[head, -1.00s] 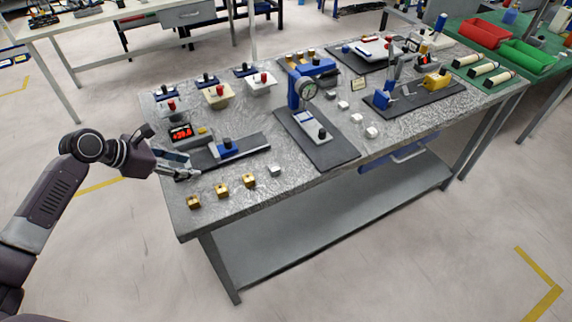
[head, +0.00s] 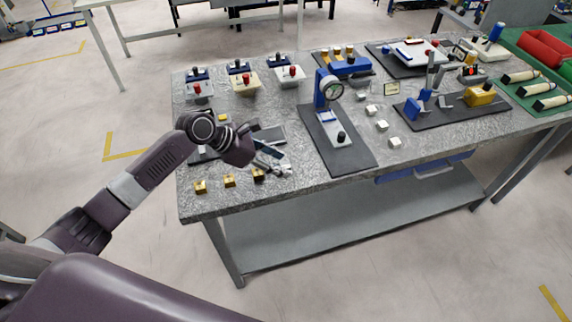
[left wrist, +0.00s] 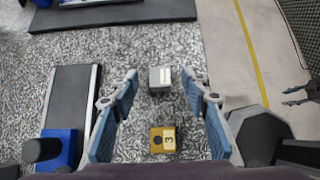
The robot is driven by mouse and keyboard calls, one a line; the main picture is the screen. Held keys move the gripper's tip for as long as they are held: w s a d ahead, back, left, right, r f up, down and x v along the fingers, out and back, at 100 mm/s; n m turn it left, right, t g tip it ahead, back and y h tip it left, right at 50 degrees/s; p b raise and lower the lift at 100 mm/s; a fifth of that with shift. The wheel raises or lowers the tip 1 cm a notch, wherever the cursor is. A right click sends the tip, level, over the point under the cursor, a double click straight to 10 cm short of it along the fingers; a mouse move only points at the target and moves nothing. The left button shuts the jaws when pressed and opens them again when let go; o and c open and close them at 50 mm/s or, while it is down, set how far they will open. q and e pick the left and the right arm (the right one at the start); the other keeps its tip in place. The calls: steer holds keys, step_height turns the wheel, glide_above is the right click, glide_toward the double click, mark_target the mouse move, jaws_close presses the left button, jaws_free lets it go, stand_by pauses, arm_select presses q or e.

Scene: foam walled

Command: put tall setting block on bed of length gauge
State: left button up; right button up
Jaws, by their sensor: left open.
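A small grey block (left wrist: 160,78) with a pale label, which I take to be the tall setting block, stands on the mottled tabletop in the left wrist view. My left gripper (left wrist: 160,90) is open, with its fingers on either side of the block and apart from it. In the head view my left gripper (head: 277,160) is over the near part of the table and hides the block. The dark bed (left wrist: 72,95) of the length gauge is left of the gripper, with its blue carriage (left wrist: 57,148). In the head view my arm covers much of the gauge.
A brass block marked 3 (left wrist: 163,139) sits close to the grey block, between the fingers. More brass blocks (head: 201,187) line the front edge. A dial gauge stand (head: 322,90) is on the right, with pale blocks (head: 381,125) beyond it. Thin gripper-like fingers (left wrist: 300,94) show at the right edge.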

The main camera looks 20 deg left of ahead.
arm_select(q)
steer(key=shift+w+d+f, duration=0.3)
steer(key=shift+d+f, duration=0.1)
steer(key=shift+f, duration=0.1)
steer(key=shift+s+a, duration=0.1)
steer(key=shift+a, duration=0.05)
jaws_close()
steer(key=shift+r, duration=0.1)
